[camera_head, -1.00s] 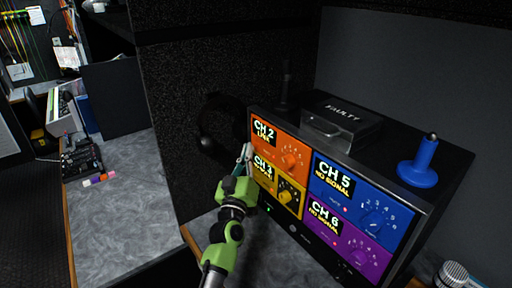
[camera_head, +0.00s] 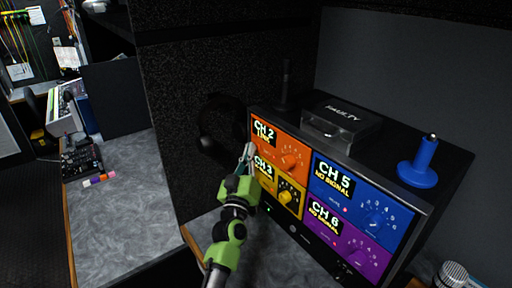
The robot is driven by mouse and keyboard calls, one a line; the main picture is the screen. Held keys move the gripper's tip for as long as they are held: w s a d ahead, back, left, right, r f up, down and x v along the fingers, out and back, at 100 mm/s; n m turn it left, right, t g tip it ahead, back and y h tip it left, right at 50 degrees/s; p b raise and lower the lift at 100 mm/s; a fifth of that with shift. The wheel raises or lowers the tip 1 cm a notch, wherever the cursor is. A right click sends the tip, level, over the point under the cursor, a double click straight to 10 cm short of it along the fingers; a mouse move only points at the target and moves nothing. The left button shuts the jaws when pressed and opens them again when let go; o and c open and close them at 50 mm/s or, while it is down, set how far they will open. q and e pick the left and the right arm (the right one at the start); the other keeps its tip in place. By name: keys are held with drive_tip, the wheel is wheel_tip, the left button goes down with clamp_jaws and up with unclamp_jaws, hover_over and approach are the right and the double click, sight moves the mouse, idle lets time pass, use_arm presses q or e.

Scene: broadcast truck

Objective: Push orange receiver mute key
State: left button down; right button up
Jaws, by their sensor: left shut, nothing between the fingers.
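The receiver unit stands on the counter with a front of coloured panels. The orange CH 2 panel (camera_head: 292,143) is at its upper left, with an orange knob (camera_head: 289,162) on it. The mute key itself is not distinguishable; the panel's lower left is partly covered by my gripper. My left gripper (camera_head: 250,148) is shut and empty, with its tips at the left edge of the orange panel. I cannot tell whether they touch it. My right gripper is not in view.
A box marked FAULTY (camera_head: 340,123) and a blue stand (camera_head: 419,168) sit on top. A microphone (camera_head: 453,275) is at lower right.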

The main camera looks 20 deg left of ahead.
use_arm(q)
drive_tip(key=shift+w+d, duration=0.1)
drive_tip(key=shift+w, duration=0.05)
idle(0.4)
drive_tip(key=shift+s+a, duration=0.3)
drive_tip(key=shift+s, duration=0.2)
drive_tip(key=shift+s+a+p, duration=0.1)
drive_tip(key=shift+p, duration=0.2)
drive_tip(key=s+a, duration=0.1)
drive_tip(key=s+a+p, duration=0.1)
drive_tip(key=s, duration=0.1)
drive_tip(key=s+a, duration=0.1)
drive_tip(key=s, duration=0.1)
drive_tip(key=shift+p, duration=0.3)
drive_tip(key=shift+d, duration=0.1)
